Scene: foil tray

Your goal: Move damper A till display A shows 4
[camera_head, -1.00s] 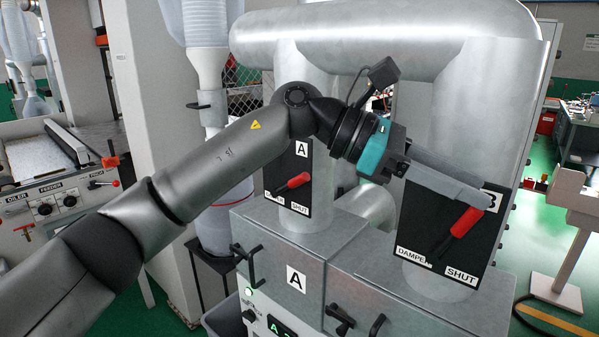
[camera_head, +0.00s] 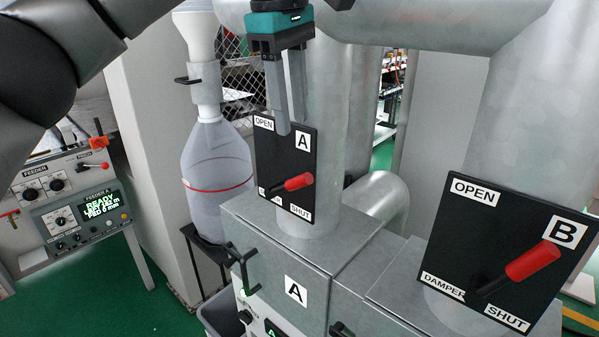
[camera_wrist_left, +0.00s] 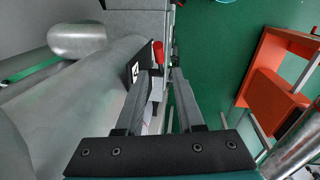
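Damper A has a red-gripped lever (camera_head: 298,182) on a black panel (camera_head: 287,150) marked OPEN at the top and SHUT at the bottom right. The lever points right and slightly up, low on the panel. My left gripper (camera_head: 291,126) hangs from above in front of the panel's upper part, fingers apart and empty, above the lever. In the left wrist view the red lever (camera_wrist_left: 158,52) shows just beyond the fingertips (camera_wrist_left: 166,72). Display A (camera_head: 274,329) is cut off at the bottom edge and its number cannot be read. My right gripper is out of view.
Damper B's panel (camera_head: 500,250) with its red lever (camera_head: 532,261) is at the right. A metal box labelled A (camera_head: 296,291) with black handles (camera_head: 243,268) lies below.

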